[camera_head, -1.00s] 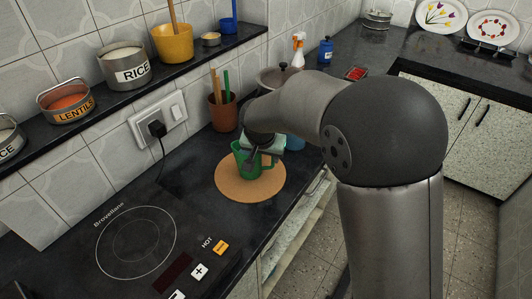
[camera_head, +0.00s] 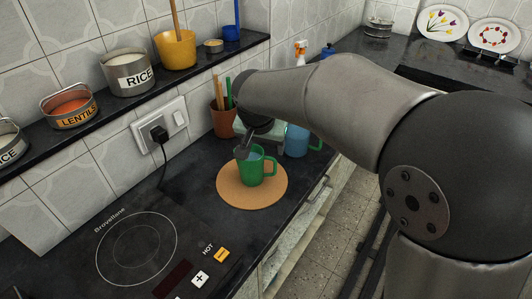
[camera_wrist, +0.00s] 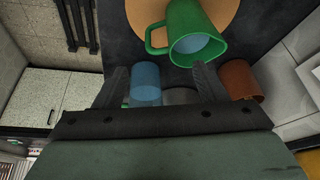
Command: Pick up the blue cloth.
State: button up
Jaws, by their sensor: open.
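I cannot make out a blue cloth in either view. A green mug (camera_head: 250,171) stands upright on a round cork mat (camera_head: 226,195); it also shows in the wrist view (camera_wrist: 184,22). Something pale blue (camera_wrist: 199,46) shows inside the mug; I cannot tell if it is cloth, liquid or lining. A blue mug (camera_head: 297,141) stands behind it, and shows in the wrist view (camera_wrist: 146,80). My gripper (camera_wrist: 163,76) is open and empty, its fingers apart. In the head view, my gripper (camera_head: 246,148) is near the green mug's rim, partly hidden by my arm.
A terracotta pot (camera_head: 223,121) with utensils stands behind, near the wall. A cooktop (camera_head: 136,247) lies front left. A shelf above holds a rice tin (camera_head: 130,72), a lentils tin (camera_head: 68,104) and a yellow pot (camera_head: 175,48). The counter left of the mat is clear.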

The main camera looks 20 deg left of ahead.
jog(key=s+d+g, duration=0.1)
jog(key=s+d, duration=0.3)
jog(key=d, duration=1)
jog(key=s+d+f+g, duration=0.2)
jog(key=s+d+f, duration=0.2)
jog(key=s+d, duration=0.8)
jog(key=shift+s+d+g+h, duration=0.3)
jog(key=shift+d, duration=0.75)
jog(key=shift+g, duration=0.4)
jog(key=s, duration=0.2)
jog(key=s+d+f, duration=0.2)
jog(key=s, duration=0.1)
jog(key=shift+s+d+f, duration=0.2)
jog(key=shift+s, duration=0.1)
jog(key=shift+c, duration=0.4)
jog(key=shift+w+d, duration=0.1)
